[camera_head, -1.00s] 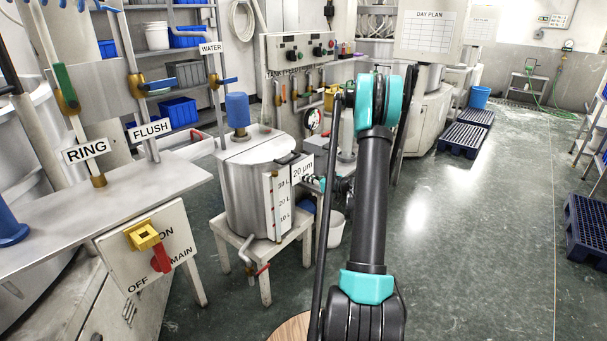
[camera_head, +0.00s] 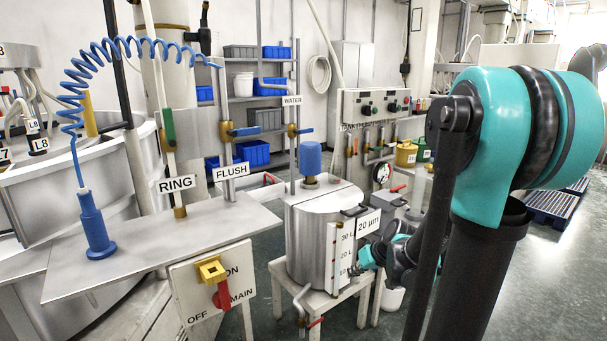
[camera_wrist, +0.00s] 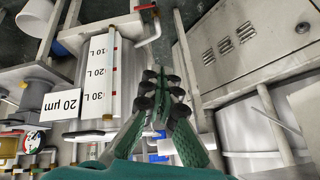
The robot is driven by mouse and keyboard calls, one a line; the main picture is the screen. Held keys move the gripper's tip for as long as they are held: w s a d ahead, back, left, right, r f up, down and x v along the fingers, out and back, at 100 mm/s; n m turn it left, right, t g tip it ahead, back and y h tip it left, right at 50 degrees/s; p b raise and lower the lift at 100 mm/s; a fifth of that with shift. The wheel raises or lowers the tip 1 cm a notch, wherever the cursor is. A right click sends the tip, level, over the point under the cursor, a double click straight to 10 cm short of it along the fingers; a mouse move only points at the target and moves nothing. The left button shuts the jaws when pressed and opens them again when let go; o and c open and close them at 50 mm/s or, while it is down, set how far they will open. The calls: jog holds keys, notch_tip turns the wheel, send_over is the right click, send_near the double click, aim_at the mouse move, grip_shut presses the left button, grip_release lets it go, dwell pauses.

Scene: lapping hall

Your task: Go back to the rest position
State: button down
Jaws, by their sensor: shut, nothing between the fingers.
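My gripper (camera_wrist: 163,100) shows in the wrist view with its dark-tipped fingers together and nothing between them. In the head view its teal end (camera_head: 366,257) is small and partly hidden at the right side of the steel tank (camera_head: 308,240), near the "20 µm" label (camera_head: 368,223). I cannot tell there whether it touches the tank. The wrist view shows the tank's level scale (camera_wrist: 107,75) upside down beside the fingers, with a gap in the picture. My arm is folded, with its large teal joint close to the head camera.
A blue hose handle (camera_head: 94,228) stands on the steel shelf (camera_head: 150,238) at left. A switch box (camera_head: 213,288) with a yellow and red switch hangs at its front. A control panel (camera_head: 376,106) is on the back wall. Grey floor (camera_head: 265,275) is open between stands.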

jog(key=s+d+f+m+h, duration=0.1)
jog(key=s+d+h, duration=0.1)
jog(key=s, duration=0.5)
jog(key=s+d+f+m+g+h, duration=0.1)
jog(key=s+d+f+m+h, duration=0.1)
jog(key=s, duration=0.6)
jog(key=shift+s, duration=0.3)
dwell(0.4)
